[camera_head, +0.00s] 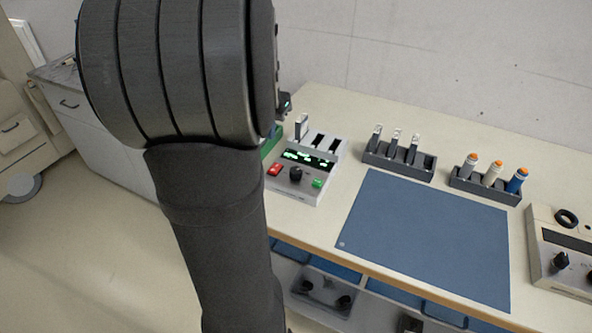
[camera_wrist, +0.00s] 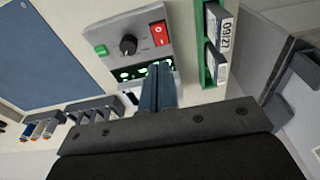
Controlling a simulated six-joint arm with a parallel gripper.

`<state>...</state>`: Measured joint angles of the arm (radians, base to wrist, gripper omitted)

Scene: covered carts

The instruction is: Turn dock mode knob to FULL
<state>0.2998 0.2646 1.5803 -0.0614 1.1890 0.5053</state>
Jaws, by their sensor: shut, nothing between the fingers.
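The dock unit (camera_head: 331,157) is a light grey box on the bench. It has a black knob (camera_head: 296,174), a red switch (camera_head: 274,169), a green button (camera_head: 318,183) and a lit display (camera_head: 308,157). In the wrist view the unit appears turned around, with the knob (camera_wrist: 128,45) near its middle. My gripper (camera_wrist: 158,68) is shut and empty; its fingers overlap the display in that view, apart from the knob. The knob's labels and pointer setting are too small to read. In the head view my arm hides the gripper.
A green holder (camera_wrist: 205,70) with a labelled item stands beside the unit. A blue mat (camera_head: 425,235) lies to its right. Behind the mat are two dark racks (camera_head: 400,160) (camera_head: 487,190) with upright items. Another device (camera_head: 560,255) sits at far right.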

